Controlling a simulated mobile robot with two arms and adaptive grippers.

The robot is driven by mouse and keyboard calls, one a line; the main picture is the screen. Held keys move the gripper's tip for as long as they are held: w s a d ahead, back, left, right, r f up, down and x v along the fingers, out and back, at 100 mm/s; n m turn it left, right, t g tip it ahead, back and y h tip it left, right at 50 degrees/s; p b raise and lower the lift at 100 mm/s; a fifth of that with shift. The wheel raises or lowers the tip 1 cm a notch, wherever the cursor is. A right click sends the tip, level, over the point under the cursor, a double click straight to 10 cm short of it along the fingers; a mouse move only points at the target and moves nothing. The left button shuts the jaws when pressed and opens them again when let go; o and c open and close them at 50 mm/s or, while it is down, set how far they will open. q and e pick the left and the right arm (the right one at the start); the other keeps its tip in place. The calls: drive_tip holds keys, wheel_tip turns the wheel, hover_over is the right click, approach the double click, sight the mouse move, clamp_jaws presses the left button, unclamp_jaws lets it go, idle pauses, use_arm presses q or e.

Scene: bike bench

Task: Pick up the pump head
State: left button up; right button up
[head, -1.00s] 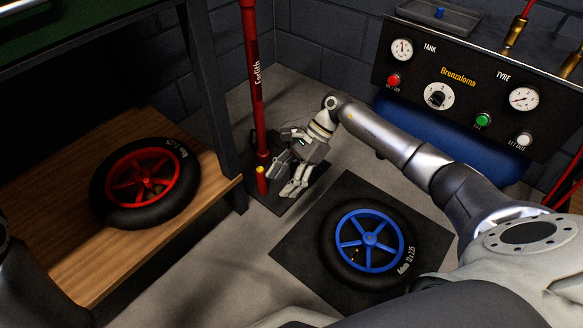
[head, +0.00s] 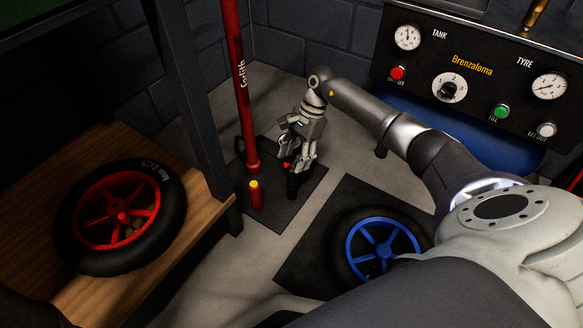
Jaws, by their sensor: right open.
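The red floor pump (head: 242,95) stands upright on a dark base mat (head: 283,211) beside the bench leg. A small black upright piece with a red part at its top, which looks like the pump head (head: 292,186), stands on the mat to the right of the pump's foot. My right gripper (head: 298,164) is open and points down at it, with its fingers around or just in front of its top. The fingers partly hide the top, and I cannot tell if they touch it. My left gripper is out of view.
A short red cylinder with a yellow top (head: 256,194) stands left of the pump head. A red-rimmed wheel (head: 173,215) lies on the wooden shelf (head: 93,150). A blue-rimmed wheel (head: 353,236) lies on a dark mat (head: 325,215), partly behind my arm. The gauge panel (head: 480,70) is at upper right.

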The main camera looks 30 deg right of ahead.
sight(292, 171)
drive_tip(key=b+x, duration=0.2)
drive_tip(key=x, duration=0.1)
drive_tip(key=b+x, duration=0.1)
drive_tip(key=b, duration=0.1)
drive_tip(key=shift+s+d+f, duration=0.2)
drive_tip(key=shift+s+f, duration=0.05)
drive_tip(key=shift+s, duration=0.1)
drive_tip(key=shift+a+f, duration=0.2)
drive_tip(key=shift+f, duration=0.2)
drive_tip(key=shift+r, duration=0.1)
drive_tip(key=c, duration=1.1)
clamp_jaws()
drive_tip(key=shift+r, duration=0.15)
